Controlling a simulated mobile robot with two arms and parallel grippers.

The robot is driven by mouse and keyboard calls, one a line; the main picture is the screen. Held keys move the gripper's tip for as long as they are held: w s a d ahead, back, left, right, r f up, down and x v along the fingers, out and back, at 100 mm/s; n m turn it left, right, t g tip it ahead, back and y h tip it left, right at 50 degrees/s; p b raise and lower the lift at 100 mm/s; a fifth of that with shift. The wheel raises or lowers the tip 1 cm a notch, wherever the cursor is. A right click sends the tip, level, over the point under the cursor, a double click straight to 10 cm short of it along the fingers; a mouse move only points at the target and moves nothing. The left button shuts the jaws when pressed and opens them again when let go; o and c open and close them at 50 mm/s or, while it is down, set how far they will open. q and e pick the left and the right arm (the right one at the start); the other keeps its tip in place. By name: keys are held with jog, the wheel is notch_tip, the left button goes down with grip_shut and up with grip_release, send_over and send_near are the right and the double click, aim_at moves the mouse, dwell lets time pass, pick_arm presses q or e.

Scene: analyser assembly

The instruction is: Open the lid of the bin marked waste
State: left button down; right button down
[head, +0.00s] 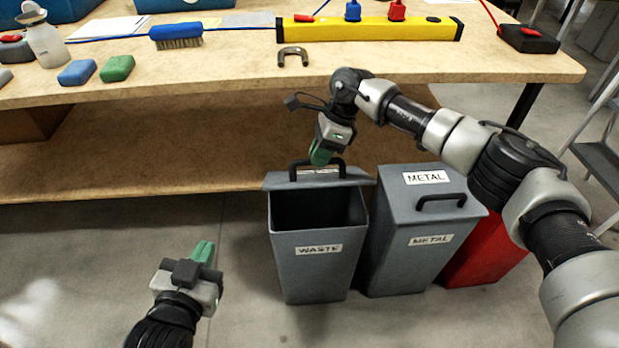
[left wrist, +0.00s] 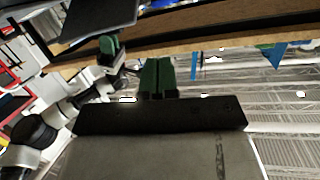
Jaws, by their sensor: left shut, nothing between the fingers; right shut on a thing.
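The grey bin marked WASTE (head: 318,270) stands on the floor in front of the table. Its lid (head: 278,181) is raised at the back, and the dark opening shows. The black lid handle (head: 342,168) is at the lid's top edge. My right gripper (head: 321,153) is shut on this handle; its fingertips partly hide it. My left gripper (head: 204,252) is shut and empty, left of the bin and apart from it. Its green fingers also show in the left wrist view (left wrist: 157,76).
A grey METAL bin (head: 415,260) with its lid closed stands close on the right, and a red bin (head: 480,252) is beyond it. The table (head: 220,80) with tools is behind and above. Floor left of the waste bin is clear.

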jog(key=shift+d+f, duration=0.1)
jog(key=shift+f, duration=0.15)
pick_arm(q)
jog(key=w+d+f+m+y, duration=0.35)
jog(key=d+f+m, duration=0.55)
jog(key=m, duration=0.7)
jog(key=s+d+m+t, duration=0.2)
jog(key=d+m+t, duration=0.2)
jog(key=d+m, duration=0.75)
pick_arm(e)
jog(key=shift+f, duration=0.1)
pick_arm(q)
jog(key=w+a+r+m, duration=0.1)
jog(key=w+r+m, duration=0.1)
jog(key=w, duration=0.4)
jog(key=w+a+r+m, duration=0.2)
jog(key=w, duration=0.4)
jog(key=shift+a+r, duration=0.15)
jog(key=shift+a, duration=0.15)
